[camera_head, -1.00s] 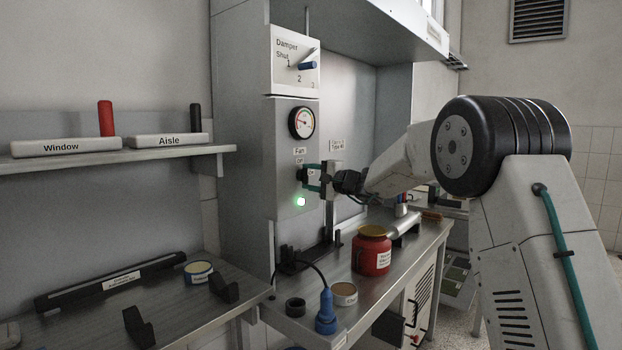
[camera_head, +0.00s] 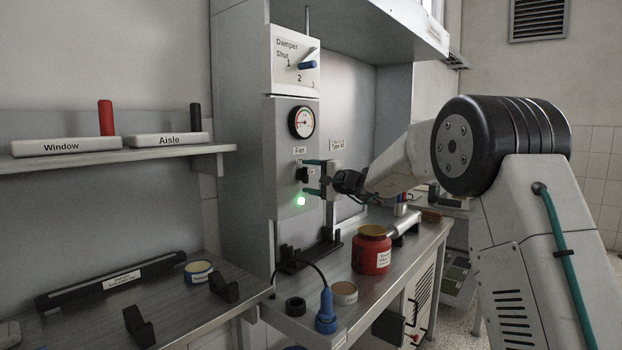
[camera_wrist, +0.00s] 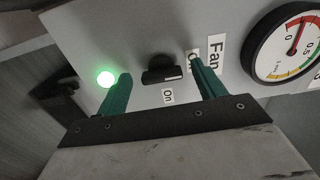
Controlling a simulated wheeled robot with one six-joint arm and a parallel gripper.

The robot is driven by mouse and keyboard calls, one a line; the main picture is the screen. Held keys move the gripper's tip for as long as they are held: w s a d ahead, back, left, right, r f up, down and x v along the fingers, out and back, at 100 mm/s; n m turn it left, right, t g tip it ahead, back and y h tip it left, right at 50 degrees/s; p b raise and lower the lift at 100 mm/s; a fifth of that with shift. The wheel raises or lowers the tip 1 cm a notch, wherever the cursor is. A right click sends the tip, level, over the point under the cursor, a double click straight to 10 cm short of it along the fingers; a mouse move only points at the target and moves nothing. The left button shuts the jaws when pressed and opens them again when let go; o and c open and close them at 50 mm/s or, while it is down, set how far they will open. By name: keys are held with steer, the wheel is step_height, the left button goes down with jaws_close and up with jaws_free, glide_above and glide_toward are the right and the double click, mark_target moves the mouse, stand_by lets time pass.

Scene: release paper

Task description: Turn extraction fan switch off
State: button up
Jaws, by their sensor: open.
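The fan switch is a black knob (camera_wrist: 163,70) on the light grey panel below the "Fan" label (camera_head: 300,150). In the wrist view an "On" label (camera_wrist: 168,96) sits by the knob, and a second label is partly covered by one finger. A green lamp (camera_head: 301,201) is lit below the knob; it also glows in the wrist view (camera_wrist: 106,78). My gripper (camera_head: 312,176) is open at the panel, its two teal fingers on either side of the knob, with gaps between fingers and knob in the wrist view.
A round gauge (camera_head: 302,122) and a damper box with a blue-tipped lever (camera_head: 307,65) are above the switch. A red jar (camera_head: 371,252), a blue plug (camera_head: 326,313) and a black rack (camera_head: 310,253) stand on the bench below.

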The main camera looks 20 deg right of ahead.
steer(key=v, duration=0.7)
steer(key=shift+s+d, duration=0.25)
steer(key=shift+s, duration=0.05)
steer(key=s+a+f+n+g+h, duration=0.1)
steer(key=s+a+f+n+g, duration=0.4)
steer(key=s, duration=0.8)
steer(key=s+a+f+g+h, duration=0.1)
steer(key=s+a+f+g, duration=0.35)
steer(key=s, duration=0.75)
steer(key=s+d+f+n+g+h, duration=0.1)
steer(key=s+d+n+h, duration=0.1)
steer(key=s, duration=0.8)
steer(key=s+d+f+n+g+h, duration=0.1)
steer(key=s+d+f+h, duration=0.1)
steer(key=s, duration=0.8)
steer(key=s+d+f+n+g+h, duration=0.1)
steer(key=s+d+h, duration=0.3)
steer(key=s, duration=0.6)
steer(key=shift+s+f+n+g+h, duration=0.15)
steer(key=shift+f+n+g+h, duration=0.2)
steer(key=shift+f+n, duration=0.45)
